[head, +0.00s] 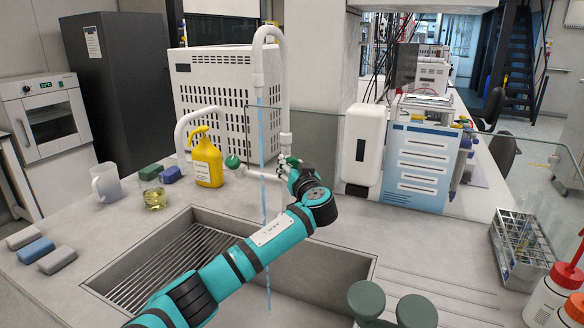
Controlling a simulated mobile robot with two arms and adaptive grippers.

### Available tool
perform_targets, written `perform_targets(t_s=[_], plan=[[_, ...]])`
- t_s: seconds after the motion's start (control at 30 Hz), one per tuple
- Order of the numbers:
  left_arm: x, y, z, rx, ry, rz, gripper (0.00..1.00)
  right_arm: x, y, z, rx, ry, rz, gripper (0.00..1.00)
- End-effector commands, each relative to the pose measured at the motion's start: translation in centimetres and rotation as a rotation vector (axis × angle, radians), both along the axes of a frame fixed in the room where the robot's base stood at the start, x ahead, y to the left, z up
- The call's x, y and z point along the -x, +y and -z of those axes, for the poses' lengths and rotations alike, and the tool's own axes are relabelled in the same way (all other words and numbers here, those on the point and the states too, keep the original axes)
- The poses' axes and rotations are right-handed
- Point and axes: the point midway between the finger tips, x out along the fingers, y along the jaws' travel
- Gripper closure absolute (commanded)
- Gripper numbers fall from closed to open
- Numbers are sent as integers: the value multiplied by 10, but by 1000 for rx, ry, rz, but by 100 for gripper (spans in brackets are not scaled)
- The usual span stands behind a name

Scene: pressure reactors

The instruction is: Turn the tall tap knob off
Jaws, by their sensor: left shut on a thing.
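The tall white tap (284,80) rises behind the sink and arches over to the left. A blue stream of water (266,140) falls from its spout into the sink (330,262). My left gripper (289,168) is at the base of the tall tap, shut on its green knob (293,161). The gripper and wrist partly hide the knob, so its exact angle cannot be told. A second green knob (232,161) sits to the left, near a lower white curved tap (181,135). My right gripper is not in view.
A white dispenser (362,146) is close on the right. A tube rack (510,250) and red-topped bottles (549,298) stand far right.

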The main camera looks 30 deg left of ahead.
Motion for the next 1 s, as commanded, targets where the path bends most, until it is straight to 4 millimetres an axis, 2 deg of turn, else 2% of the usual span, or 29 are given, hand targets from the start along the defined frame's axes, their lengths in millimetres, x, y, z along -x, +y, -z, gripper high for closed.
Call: perform_targets(t_s=[0.27, 0.7, 1.0], plan=[[0, -1, 1, -136, 130, 1, 92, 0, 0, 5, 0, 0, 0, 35], [0, 0, 0, -419, 395, 1, 92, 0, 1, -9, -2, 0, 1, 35], [0, 0, 0, -549, 514, 2, 92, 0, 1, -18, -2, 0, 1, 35]])
